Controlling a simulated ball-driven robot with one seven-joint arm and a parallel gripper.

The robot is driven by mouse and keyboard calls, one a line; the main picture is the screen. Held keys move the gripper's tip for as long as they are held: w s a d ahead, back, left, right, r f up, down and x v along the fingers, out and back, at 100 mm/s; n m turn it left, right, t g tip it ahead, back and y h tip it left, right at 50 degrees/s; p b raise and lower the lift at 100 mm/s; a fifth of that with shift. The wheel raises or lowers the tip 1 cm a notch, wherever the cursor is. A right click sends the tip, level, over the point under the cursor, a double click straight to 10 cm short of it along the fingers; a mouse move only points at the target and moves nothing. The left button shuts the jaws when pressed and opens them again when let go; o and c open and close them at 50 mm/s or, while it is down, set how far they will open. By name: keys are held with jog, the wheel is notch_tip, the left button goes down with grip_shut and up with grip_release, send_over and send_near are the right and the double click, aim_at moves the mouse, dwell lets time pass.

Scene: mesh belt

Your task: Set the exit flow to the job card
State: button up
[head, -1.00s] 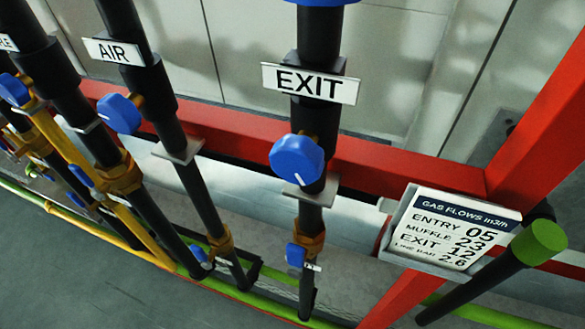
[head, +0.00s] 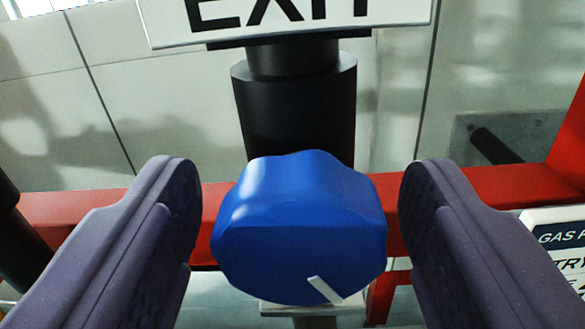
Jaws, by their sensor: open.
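The blue exit knob (head: 297,225) is large in the middle of the head view, with a white pointer mark at its lower right. The white EXIT sign (head: 300,18) is above it, cut off by the top edge. My gripper (head: 300,215) is open, one purple finger on each side of the knob, with a visible gap on both sides. The job card (head: 560,245) is at the right edge, mostly cut off; only parts of its words show and its numbers are out of view.
A black pipe (head: 295,110) runs down behind the knob. A red beam (head: 480,190) crosses behind it. Pale wall panels (head: 170,80) fill the background. Another dark pipe (head: 15,240) stands at the left edge.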

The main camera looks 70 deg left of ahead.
jog(key=c, duration=1.1)
jog(key=shift+o, duration=0.2)
jog(key=shift+n+b, duration=0.55)
jog(key=shift+n, duration=0.05)
jog(key=o, duration=1.1)
jog(key=shift+c, duration=0.2)
jog(key=shift+d, duration=0.1)
jog(key=p+v, duration=0.2)
jog(key=v, duration=0.5)
jog(key=shift+s+d, duration=0.15)
jog(key=shift+d, duration=0.15)
